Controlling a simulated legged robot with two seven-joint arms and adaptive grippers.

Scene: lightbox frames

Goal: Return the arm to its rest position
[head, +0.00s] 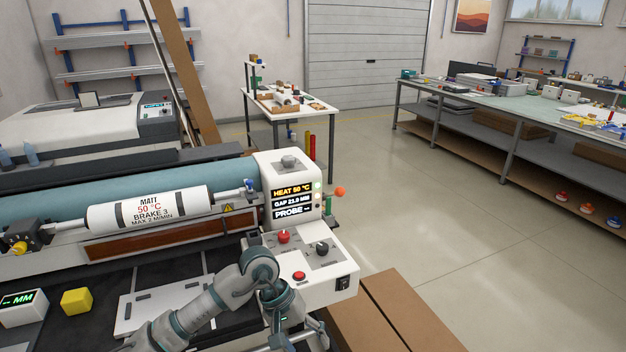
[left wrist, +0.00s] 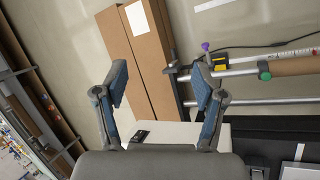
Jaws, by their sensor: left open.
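My left arm (head: 225,293) comes in from the lower left of the head view, over the front of the laminating machine, and bends downward beside its white control panel (head: 318,268). Its gripper is hard to make out there. In the left wrist view my left gripper (left wrist: 160,88) is open, its two blue-padded fingers spread apart with nothing between them. Behind the fingers are brown cardboard boxes (left wrist: 148,60) and the floor. My right gripper is in neither view.
The machine's blue-grey roller (head: 130,192) and white labelled cylinder (head: 150,208) lie behind my arm. A yellow block (head: 76,301) and a gap display (head: 22,308) stand at left. Metal rails (left wrist: 255,101) run beside the gripper. Open floor (head: 440,230) lies to the right.

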